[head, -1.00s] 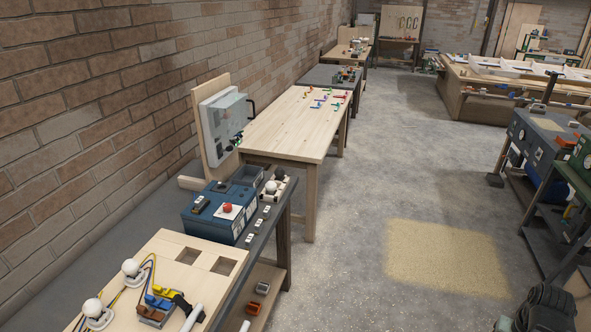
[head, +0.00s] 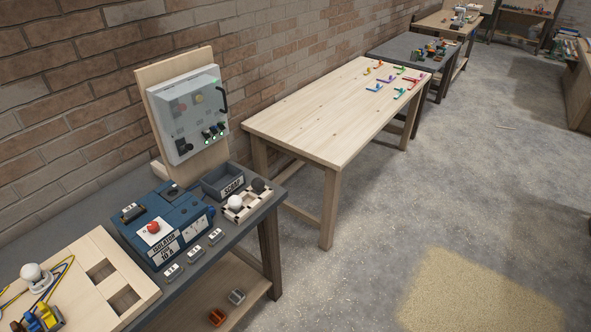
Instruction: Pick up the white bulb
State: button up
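A white bulb (head: 235,203) sits in a small pale divided tray (head: 236,217) near the right end of the grey bench. A dark grey bulb (head: 258,185) sits beside it in the same tray. Another white bulb (head: 32,272) stands on a light fitting on the wooden board (head: 88,308) at the lower left. My gripper is not in view, so whether it is open or shut does not show.
A blue isolator box (head: 165,225) and an open grey bin (head: 222,184) flank the tray. A grey panel box (head: 190,115) stands behind, against the wall. Small switches (head: 195,252) line the bench edge. A wooden table (head: 320,120) stands beyond. The floor (head: 360,235) at right is clear.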

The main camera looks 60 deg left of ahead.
aim_at(257, 183)
jog(key=z, duration=0.1)
jog(key=i, duration=0.8)
jog(key=u, duration=4.8)
jog(key=i, duration=1.05)
jog(key=u, duration=0.05)
